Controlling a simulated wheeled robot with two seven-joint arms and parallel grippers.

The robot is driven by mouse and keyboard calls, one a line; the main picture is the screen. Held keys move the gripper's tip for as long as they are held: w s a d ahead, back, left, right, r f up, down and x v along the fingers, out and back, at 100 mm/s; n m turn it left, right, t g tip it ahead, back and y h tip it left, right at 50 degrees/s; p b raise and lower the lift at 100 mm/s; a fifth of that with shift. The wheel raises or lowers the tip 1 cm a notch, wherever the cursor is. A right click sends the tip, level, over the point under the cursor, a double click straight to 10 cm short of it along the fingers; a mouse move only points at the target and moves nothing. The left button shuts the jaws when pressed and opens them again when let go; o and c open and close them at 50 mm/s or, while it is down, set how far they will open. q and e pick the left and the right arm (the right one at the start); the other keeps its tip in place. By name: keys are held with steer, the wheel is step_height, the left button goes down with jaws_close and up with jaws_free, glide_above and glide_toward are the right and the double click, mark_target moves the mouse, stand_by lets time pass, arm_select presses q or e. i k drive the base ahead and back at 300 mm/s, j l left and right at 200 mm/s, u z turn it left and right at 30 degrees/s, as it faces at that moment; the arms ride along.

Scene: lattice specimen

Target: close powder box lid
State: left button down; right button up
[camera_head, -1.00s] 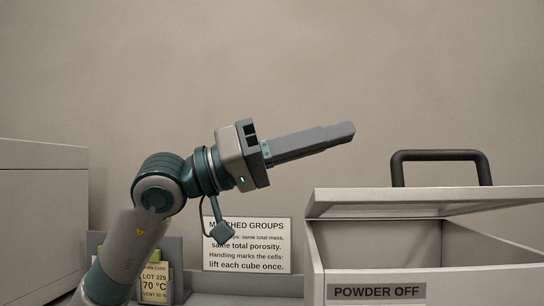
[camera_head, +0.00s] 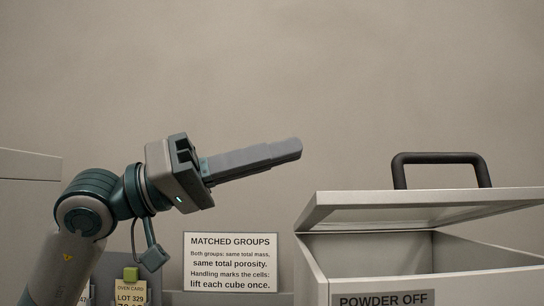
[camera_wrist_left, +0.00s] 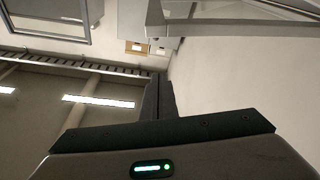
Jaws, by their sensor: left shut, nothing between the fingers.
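The grey powder box (camera_head: 465,259) stands at the right in the head view, with a "POWDER OFF" label (camera_head: 383,299) on its front. Its lid (camera_head: 420,205) is partly raised, leaving a gap at the front through which the inside shows. A dark handle (camera_head: 440,158) stands on top of the lid. My left gripper (camera_head: 299,148) is shut and empty, pointing right and slightly up. Its tips are left of the lid and higher than it, apart from it. In the left wrist view its fingers (camera_wrist_left: 158,100) are together. My right gripper is not in view.
A white "MATCHED GROUPS" sign (camera_head: 230,262) stands behind, left of the box. An oven card (camera_head: 131,292) is near the bottom, beside my left arm. A grey cabinet (camera_head: 28,165) is at the far left. The space above the lid is clear.

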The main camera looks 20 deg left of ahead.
mark_target(488, 202)
steer(key=k, duration=1)
